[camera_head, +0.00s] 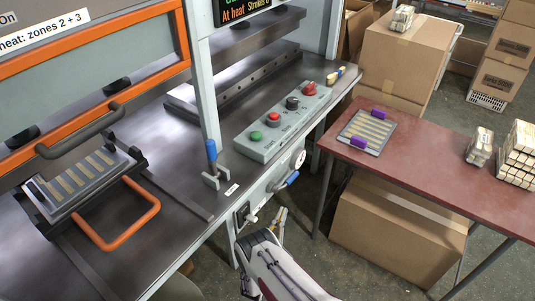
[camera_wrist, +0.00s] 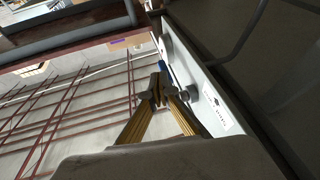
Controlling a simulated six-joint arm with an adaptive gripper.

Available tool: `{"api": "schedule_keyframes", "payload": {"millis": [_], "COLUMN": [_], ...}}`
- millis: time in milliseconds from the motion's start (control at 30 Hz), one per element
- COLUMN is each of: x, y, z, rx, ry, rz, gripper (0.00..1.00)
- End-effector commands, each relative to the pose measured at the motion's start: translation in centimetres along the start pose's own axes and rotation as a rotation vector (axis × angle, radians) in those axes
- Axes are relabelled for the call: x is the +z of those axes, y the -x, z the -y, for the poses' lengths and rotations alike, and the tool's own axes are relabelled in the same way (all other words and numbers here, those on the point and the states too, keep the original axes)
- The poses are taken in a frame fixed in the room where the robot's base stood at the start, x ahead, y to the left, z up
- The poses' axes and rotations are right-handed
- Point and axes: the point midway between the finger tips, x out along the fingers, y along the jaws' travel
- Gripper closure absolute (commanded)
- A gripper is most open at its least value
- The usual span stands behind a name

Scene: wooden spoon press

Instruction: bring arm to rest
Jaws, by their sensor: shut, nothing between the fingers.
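My gripper (camera_head: 281,213) hangs in front of the press bench's front panel, low in the head view, partly hidden behind my own arm. In the wrist view its two brass-coloured fingers (camera_wrist: 158,88) meet at the tips, with nothing between them. They point along the light front panel (camera_wrist: 190,75) of the bench, close beside it in the picture; I cannot tell the exact gap.
The press bench (camera_head: 185,225) carries a control box (camera_head: 285,122) with coloured buttons and a blue-handled lever (camera_head: 212,160). A slotted tray with an orange handle (camera_head: 117,215) sits at left. The red table (camera_head: 425,160) holds a slotted tray (camera_head: 367,132) and spoon bundles. Cartons stand beneath and behind.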

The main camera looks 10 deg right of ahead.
Motion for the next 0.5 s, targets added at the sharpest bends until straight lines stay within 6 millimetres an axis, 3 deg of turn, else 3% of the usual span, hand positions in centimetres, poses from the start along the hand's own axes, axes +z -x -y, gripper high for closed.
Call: {"api": "schedule_keyframes", "payload": {"millis": [267, 500], "x": [0.1, 0.6], "y": [-0.7, -4.8], "z": [-0.2, -1.6], "rx": [0.008, 0.054], "ry": [0.001, 0.004], "rz": [0.012, 0.083], "gripper": [1.00, 1.00]}}
